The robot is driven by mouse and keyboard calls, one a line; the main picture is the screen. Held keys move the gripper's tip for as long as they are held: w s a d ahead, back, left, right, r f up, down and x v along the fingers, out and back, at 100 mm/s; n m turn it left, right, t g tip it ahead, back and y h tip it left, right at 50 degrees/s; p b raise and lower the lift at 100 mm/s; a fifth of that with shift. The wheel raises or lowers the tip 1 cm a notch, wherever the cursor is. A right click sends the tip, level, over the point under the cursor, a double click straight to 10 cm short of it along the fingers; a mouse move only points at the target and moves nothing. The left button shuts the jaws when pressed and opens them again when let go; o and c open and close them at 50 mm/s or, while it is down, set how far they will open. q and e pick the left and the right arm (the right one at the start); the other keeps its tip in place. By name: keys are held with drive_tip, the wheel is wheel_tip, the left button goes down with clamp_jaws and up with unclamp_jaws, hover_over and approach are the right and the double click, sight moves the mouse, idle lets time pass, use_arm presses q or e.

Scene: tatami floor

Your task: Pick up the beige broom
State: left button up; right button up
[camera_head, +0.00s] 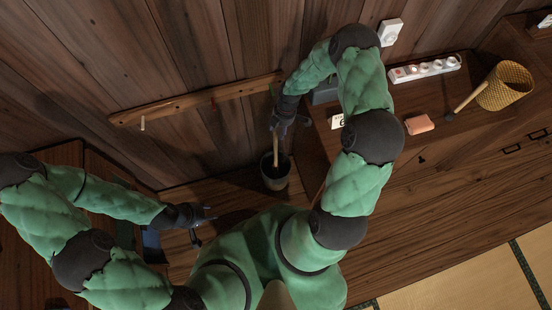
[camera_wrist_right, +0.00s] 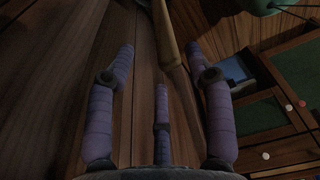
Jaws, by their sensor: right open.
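The beige broom's handle (camera_head: 276,143) stands in a dark bucket (camera_head: 274,178) by the wooden wall, partly hidden by my right gripper. My right gripper (camera_head: 278,125) is at the upper part of the handle. In the right wrist view, the handle (camera_wrist_right: 168,40) shows at the top, between and beyond the spread fingertips of my right gripper (camera_wrist_right: 161,62). The fingers are open, and the handle is not clasped. The broom's lower end is hidden in the bucket. My left gripper (camera_head: 203,220) is at lower left, away from the broom, with its fingers apart and empty.
A wall rail (camera_head: 195,101) with pegs runs behind the broom. To the right, a wooden surface holds a power strip (camera_head: 425,69), a woven basket (camera_head: 506,87) and an orange block (camera_head: 419,124). Tatami (camera_head: 480,280) is at lower right.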

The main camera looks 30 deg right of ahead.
sight(276, 142)
drive_tip(key=f+b, duration=0.1)
drive_tip(key=f, duration=0.2)
drive_tip(key=a+f+b, duration=0.1)
drive_tip(key=f, duration=0.2)
drive_tip(key=a+f+b, duration=0.1)
drive_tip(key=f+b, duration=0.1)
drive_tip(key=f, duration=0.2)
clamp_jaws()
